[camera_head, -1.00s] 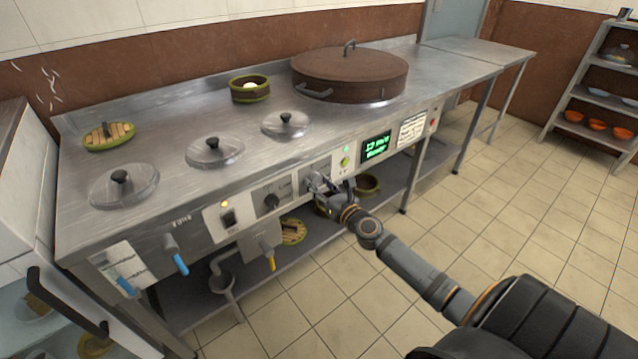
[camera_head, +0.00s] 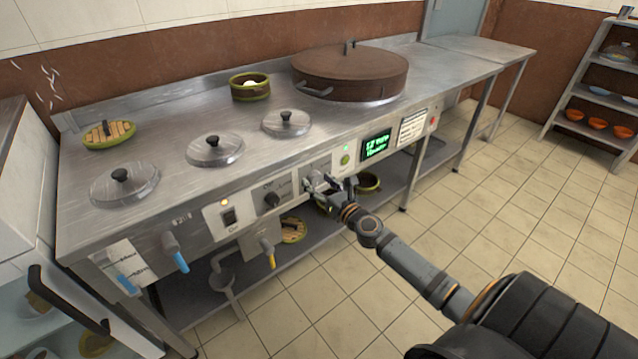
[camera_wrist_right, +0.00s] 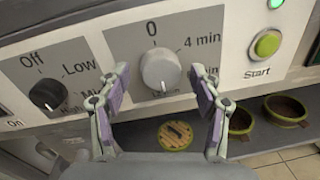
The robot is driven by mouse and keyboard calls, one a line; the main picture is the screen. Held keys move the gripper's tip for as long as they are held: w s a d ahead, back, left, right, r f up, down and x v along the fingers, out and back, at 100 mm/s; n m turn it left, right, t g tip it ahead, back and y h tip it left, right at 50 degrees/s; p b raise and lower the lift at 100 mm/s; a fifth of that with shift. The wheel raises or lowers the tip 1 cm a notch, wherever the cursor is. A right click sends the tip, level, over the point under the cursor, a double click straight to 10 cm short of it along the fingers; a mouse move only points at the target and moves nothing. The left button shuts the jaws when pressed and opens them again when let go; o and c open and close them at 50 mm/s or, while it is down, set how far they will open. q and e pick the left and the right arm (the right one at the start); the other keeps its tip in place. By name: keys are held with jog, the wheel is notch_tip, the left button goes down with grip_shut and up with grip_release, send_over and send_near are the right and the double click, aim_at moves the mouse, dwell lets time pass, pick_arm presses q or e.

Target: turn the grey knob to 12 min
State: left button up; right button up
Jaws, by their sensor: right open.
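The grey knob (camera_wrist_right: 160,70) is on the counter's front panel, with "0" above it and "4 min" at its upper right; other marks are partly hidden by my finger. My right gripper (camera_wrist_right: 158,92) is open, with one finger on each side of the knob and gaps between. In the head view the right gripper (camera_head: 318,186) is at the panel and largely covers the knob. My left gripper is not in view.
A black Off/Low knob (camera_wrist_right: 48,94) is left of the grey knob, and a green Start button (camera_wrist_right: 267,44) is right. A green display (camera_head: 376,146) sits further right.

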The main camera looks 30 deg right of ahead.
jog(key=shift+s, duration=0.35)
jog(key=s, duration=1.1)
jog(key=shift+s, duration=0.15)
